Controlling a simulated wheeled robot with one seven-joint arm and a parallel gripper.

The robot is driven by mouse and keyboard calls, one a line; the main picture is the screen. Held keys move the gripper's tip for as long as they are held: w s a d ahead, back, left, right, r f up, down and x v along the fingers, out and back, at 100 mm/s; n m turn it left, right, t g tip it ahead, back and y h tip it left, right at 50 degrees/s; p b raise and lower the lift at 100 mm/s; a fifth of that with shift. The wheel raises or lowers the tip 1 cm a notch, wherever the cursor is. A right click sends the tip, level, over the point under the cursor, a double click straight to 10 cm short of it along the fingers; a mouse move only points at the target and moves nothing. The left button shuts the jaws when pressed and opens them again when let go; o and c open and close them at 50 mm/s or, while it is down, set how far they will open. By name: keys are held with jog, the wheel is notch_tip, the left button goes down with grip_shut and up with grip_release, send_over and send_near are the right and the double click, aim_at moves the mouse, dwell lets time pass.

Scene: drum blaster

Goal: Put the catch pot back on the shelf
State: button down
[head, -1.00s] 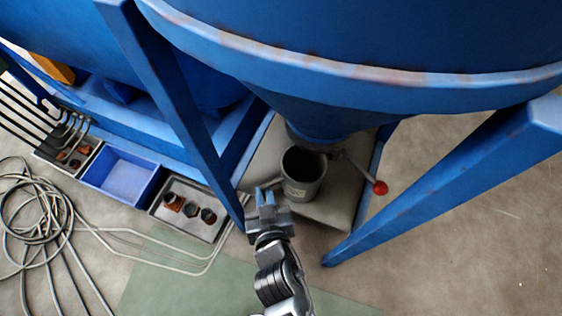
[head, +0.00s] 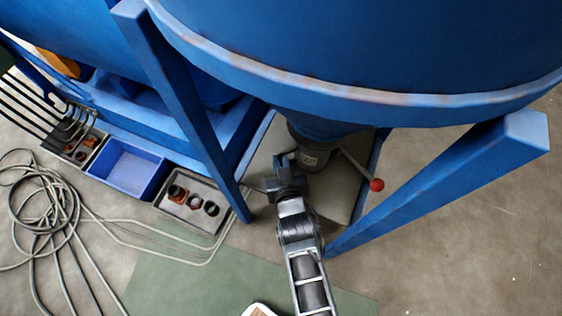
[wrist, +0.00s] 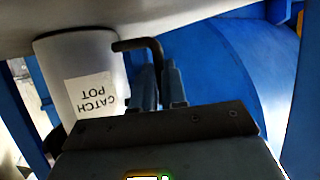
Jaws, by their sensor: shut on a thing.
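My gripper (head: 285,163) is at the pot's left side, shut on that handle; the fingertips (wrist: 160,85) show in the wrist view. The grey plate (head: 335,200) lies below the hopper. I cannot tell whether the pot touches it.
Blue frame legs (head: 440,185) stand on both sides of the plate. A lever with a red ball (head: 376,185) sticks out right of the pot. A blue bin (head: 125,168), a tray of small parts (head: 193,205) and coiled hoses (head: 45,205) lie at the left. Floor at right is clear.

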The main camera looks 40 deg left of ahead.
jog(key=c, duration=1.6)
grip_release()
jog(key=o, duration=0.4)
jog(key=shift+o, duration=0.2)
jog(key=shift+r, duration=0.1)
jog(key=p+v, duration=0.3)
jog(key=v, duration=0.9)
